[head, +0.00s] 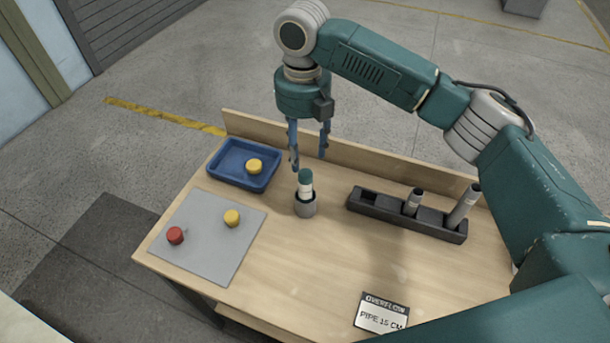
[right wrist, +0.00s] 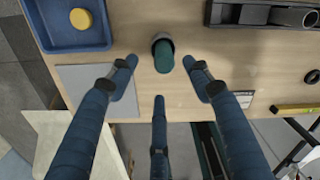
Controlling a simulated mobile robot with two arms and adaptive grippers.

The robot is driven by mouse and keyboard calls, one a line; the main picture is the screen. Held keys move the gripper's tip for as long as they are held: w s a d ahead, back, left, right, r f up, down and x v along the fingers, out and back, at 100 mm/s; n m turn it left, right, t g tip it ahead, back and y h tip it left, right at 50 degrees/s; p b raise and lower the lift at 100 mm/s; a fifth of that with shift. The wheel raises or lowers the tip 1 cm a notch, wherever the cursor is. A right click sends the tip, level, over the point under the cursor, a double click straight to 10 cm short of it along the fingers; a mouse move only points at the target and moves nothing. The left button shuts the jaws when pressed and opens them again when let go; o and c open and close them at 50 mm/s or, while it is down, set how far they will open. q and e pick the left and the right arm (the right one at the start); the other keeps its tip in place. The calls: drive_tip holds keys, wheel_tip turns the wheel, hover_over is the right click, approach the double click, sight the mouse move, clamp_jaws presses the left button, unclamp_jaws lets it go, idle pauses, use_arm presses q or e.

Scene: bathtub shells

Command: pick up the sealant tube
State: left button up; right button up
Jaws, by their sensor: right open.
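The sealant tube (head: 306,184), teal on top with a white band, stands upright in a small grey cup (head: 306,208) on the wooden table. Its lower part is hidden in the cup. In the right wrist view the teal tube (right wrist: 164,60) shows from above, in the cup (right wrist: 162,37), just beyond the spread fingers. My right gripper (head: 309,158) is open and empty, fingers pointing down, above the tube and apart from it. It also shows open in the right wrist view (right wrist: 160,76). My left gripper is not in view.
A blue tray (head: 227,177) with a yellow cap stands left of the cup. A grey mat (head: 205,250) holds a red cap and a yellow cap. A dark rack (head: 385,210) with two grey pipes stands at right. A sign (head: 381,314) lies at the front edge.

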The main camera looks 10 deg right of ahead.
sight(306, 173)
drive_tip(key=f, duration=0.3)
drive_tip(key=shift+s+f+p, duration=0.2)
drive_tip(key=shift+s+p, duration=0.1)
drive_tip(key=shift+f, duration=0.25)
drive_tip(key=f+p, duration=0.1)
drive_tip(key=f, duration=0.1)
drive_tip(key=f+p, duration=0.1)
drive_tip(key=f, duration=0.1)
drive_tip(key=shift+s+d+f, duration=0.15)
drive_tip(key=shift+s+d, duration=0.05)
drive_tip(key=shift+f, duration=0.45)
drive_tip(key=shift+c, duration=0.5)
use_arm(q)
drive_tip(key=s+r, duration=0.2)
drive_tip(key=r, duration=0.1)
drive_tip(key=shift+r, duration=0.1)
use_arm(e)
drive_tip(key=c, duration=1.2)
